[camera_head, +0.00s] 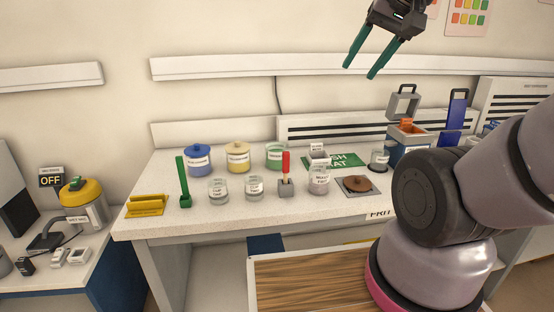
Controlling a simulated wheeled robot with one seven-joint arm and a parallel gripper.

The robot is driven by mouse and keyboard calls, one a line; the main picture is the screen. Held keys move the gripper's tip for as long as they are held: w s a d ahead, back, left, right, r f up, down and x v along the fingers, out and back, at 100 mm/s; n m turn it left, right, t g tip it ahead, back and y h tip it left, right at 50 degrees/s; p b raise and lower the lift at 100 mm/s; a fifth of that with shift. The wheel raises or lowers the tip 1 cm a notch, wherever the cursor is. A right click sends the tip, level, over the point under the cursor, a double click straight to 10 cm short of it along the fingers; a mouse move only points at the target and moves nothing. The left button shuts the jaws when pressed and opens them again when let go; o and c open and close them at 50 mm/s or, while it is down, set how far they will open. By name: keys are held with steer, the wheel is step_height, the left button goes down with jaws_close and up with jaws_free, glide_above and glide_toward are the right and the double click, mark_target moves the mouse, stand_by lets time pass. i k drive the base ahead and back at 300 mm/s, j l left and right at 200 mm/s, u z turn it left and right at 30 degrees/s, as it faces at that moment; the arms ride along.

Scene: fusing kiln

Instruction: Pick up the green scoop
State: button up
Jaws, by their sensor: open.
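The green scoop (182,182) stands upright near the left end of the white worktable (130,224), its long handle pointing up. A yellow holder lies to its left and a blue-lidded jar stands behind it to the right. My gripper (358,72) is high at the top of the view, in front of the wall. Its two green fingers are apart with nothing between them. It is well above the table and far up and to the right of the scoop.
A yellow holder (145,206), blue-lidded jar (199,159), glass cups (218,190) and a red-handled tool (286,173) stand near the scoop. A green mat (347,160) and brown-topped plate (357,184) lie right. A wooden-topped surface (300,285) is in front.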

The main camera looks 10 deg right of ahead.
mark_target(185, 200)
steer(key=u, duration=0.45)
steer(key=i+l+u, duration=0.1)
steer(key=u, duration=0.35)
steer(key=l+u, duration=0.15)
steer(key=u, duration=0.3)
steer(key=l+u, duration=0.1)
steer(key=u, duration=0.4)
steer(key=l+u, duration=0.1)
steer(key=l, duration=0.65)
